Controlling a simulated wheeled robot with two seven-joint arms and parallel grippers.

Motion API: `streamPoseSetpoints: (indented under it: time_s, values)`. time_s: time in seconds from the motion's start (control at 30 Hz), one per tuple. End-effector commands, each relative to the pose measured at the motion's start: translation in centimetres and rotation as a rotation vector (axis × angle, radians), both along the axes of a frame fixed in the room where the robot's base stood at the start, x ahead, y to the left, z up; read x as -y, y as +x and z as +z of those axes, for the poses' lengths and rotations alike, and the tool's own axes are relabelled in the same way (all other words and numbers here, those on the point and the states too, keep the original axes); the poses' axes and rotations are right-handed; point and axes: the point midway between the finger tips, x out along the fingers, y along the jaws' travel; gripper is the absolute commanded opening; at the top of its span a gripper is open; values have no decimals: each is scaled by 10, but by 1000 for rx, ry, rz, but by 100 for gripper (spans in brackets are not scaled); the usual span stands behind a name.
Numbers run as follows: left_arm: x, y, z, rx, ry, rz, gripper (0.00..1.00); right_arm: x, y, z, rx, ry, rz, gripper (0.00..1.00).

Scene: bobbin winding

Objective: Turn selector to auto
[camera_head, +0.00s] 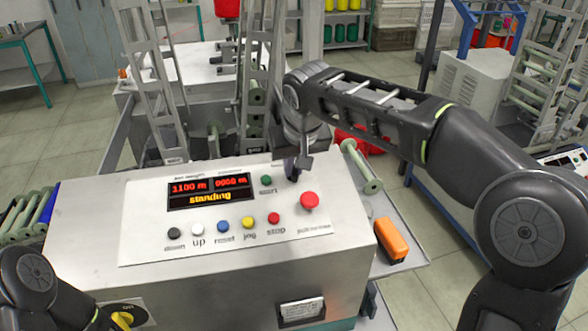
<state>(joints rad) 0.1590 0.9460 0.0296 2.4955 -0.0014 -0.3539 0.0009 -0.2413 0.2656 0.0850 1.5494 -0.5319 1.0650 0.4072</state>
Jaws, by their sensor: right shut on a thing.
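The sloped control panel (145,210) on the grey machine has a lit display (209,191) reading "standing". My right gripper (297,170) points down at the panel's upper right, between the green start button (266,181) and the large red button (309,202). It is shut on a small dark part there, which I take to be the selector; the gripper mostly hides it, and its setting cannot be read. My left arm (35,275) shows at the lower left, but its fingertips do not show.
Below the display is a row with black, white, blue, yellow (248,223) and red buttons. Metal frames rise behind the panel.

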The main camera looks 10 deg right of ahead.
Motion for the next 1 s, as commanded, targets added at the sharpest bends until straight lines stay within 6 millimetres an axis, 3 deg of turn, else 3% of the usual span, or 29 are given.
streamPoseSetpoints:
  time_s: [0.5, 1.0]
  values:
    - [0, 0, -14, 1, 0, 0, 36, -2, 1, 0, 5, 98, -437, 0]
    - [0, 0, -16, 1, 0, 0, 36, -1, 1, 1, 5, 131, -586, 0]
